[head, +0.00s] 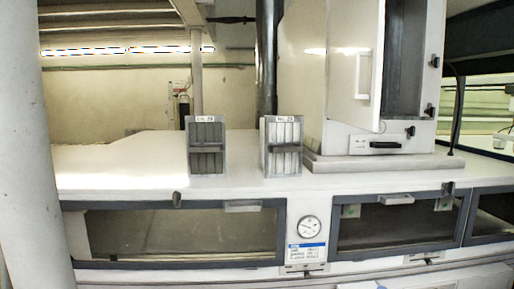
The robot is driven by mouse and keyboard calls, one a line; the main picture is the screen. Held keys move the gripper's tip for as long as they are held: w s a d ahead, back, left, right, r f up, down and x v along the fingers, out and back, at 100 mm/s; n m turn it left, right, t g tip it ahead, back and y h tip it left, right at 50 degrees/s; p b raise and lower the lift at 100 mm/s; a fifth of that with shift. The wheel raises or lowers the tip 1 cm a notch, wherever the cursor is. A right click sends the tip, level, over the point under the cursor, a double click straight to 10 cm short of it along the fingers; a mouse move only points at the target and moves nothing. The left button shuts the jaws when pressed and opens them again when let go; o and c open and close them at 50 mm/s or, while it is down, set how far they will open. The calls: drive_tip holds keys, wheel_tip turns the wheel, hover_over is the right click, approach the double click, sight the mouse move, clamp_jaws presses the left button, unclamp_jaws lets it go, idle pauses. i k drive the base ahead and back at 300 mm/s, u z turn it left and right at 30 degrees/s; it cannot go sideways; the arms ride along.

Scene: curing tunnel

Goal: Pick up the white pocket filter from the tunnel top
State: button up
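The white pocket filter (284,158) stands upright on the white tunnel top (245,170), near its front edge and just left of the tall cabinet. It has a grey frame, pale pockets and a small label on its upper edge. A second filter (207,160) of like shape, with darker grey pockets, stands to its left with a clear gap between them. My gripper is not in view, so its state and its place relative to the filters cannot be seen.
A tall white cabinet (343,70) with its door open stands on a plinth (385,163) right of the white filter. A dark vertical pipe (267,60) rises behind the filters. The tunnel top left of the grey filter is bare. Glazed panels and a gauge (309,227) line the front.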

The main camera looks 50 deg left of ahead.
sight(281, 137)
drive_tip(key=k, duration=0.15)
drive_tip(key=u, duration=1.55)
drive_tip(key=i, duration=0.4)
drive_tip(key=u, duration=0.05)
